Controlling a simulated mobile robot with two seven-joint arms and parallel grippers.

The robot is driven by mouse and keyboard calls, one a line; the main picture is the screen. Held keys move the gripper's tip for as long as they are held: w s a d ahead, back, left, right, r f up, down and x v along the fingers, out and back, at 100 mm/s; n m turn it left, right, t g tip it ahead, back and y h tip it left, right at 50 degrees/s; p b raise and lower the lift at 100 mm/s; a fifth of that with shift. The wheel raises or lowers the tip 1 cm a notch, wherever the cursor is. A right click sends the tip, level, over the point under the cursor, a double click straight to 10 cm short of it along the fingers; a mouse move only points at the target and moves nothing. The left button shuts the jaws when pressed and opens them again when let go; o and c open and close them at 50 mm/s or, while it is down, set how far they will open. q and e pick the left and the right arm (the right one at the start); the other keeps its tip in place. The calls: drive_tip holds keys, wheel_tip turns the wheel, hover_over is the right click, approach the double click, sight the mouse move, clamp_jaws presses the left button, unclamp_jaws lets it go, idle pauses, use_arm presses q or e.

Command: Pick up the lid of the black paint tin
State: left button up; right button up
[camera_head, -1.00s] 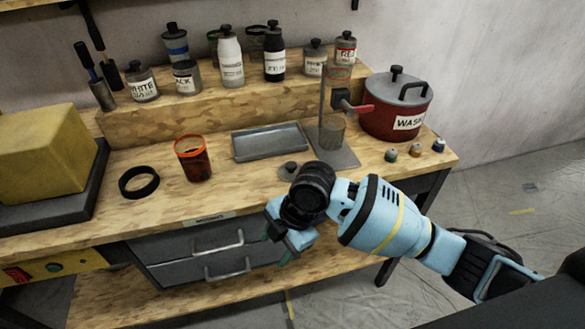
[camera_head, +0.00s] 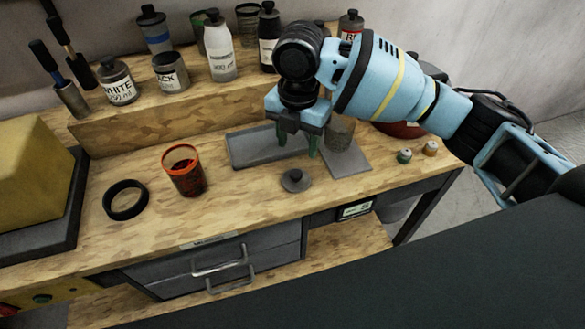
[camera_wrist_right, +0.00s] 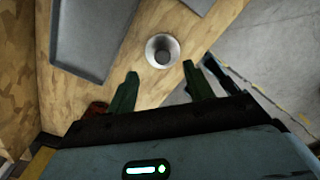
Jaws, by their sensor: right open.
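A small grey round lid with a knob (camera_head: 295,181) lies on the wooden bench top near its front edge. It also shows in the right wrist view (camera_wrist_right: 162,50), just beyond my fingertips. The black paint tin (camera_head: 172,75), its label partly readable as "ACK", stands on the raised shelf with its top open. My right gripper (camera_head: 297,141) is open and empty, its green fingers pointing down above the bench, behind the lid in the head view. In the wrist view its fingertips (camera_wrist_right: 160,70) are spread to either side below the lid. My left gripper is not in view.
A grey tray (camera_head: 246,151) lies behind the lid. An orange-rimmed cup (camera_head: 184,172) and a black ring (camera_head: 125,200) are to the left. A white-labelled tin (camera_head: 117,84) stands on the shelf. Small knobs (camera_head: 404,156) sit at right. Bench around the lid is clear.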

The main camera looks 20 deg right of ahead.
sight(296, 173)
drive_tip(key=shift+s+f, duration=0.35)
drive_tip(key=shift+f, duration=0.55)
drive_tip(key=shift+w+f, duration=0.1)
drive_tip(key=shift+f, duration=0.3)
drive_tip(key=shift+a+f, duration=0.1)
drive_tip(key=shift+f, duration=0.35)
drive_tip(key=f, duration=0.4)
drive_tip(key=shift+s+a+f, duration=0.1)
drive_tip(key=shift+s+a, duration=0.05)
drive_tip(key=shift+s, duration=0.05)
clamp_jaws()
